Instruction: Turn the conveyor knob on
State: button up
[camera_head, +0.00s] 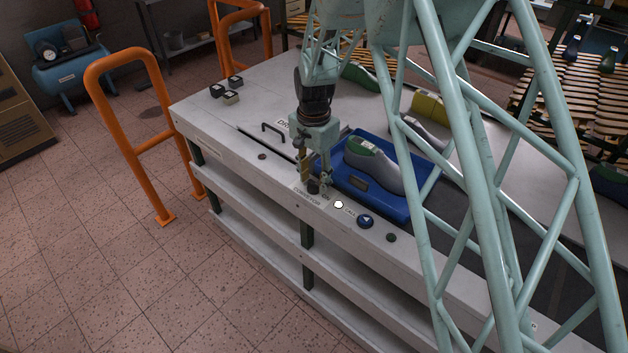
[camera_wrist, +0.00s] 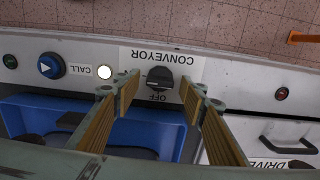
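The black conveyor knob (camera_wrist: 160,79) sits on the white panel under an upside-down CONVEYOR label in the wrist view. The word OFF (camera_wrist: 157,97) shows just below it, and I cannot clearly tell which way the knob points. My gripper (camera_wrist: 158,86) is open, with one wood-coloured finger on each side of the knob and visible gaps between. I cannot tell how far the tips are above the panel. In the head view, my gripper (camera_head: 316,180) points down at the front edge of the bench, right at the knob (camera_head: 313,187).
A white light (camera_head: 338,204), a blue call button (camera_head: 365,221) and a dark green button (camera_head: 391,238) lie right of the knob. A blue tray (camera_head: 345,191) with a grey-green shoe last (camera_head: 372,165) is just behind. A drawer handle (camera_head: 273,130) stands to the left.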

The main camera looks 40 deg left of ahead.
aim_at(314, 182)
notch_tip(314, 182, up, 12)
jog(key=shift+f, duration=0.25)
dwell(0.4)
dwell(0.3)
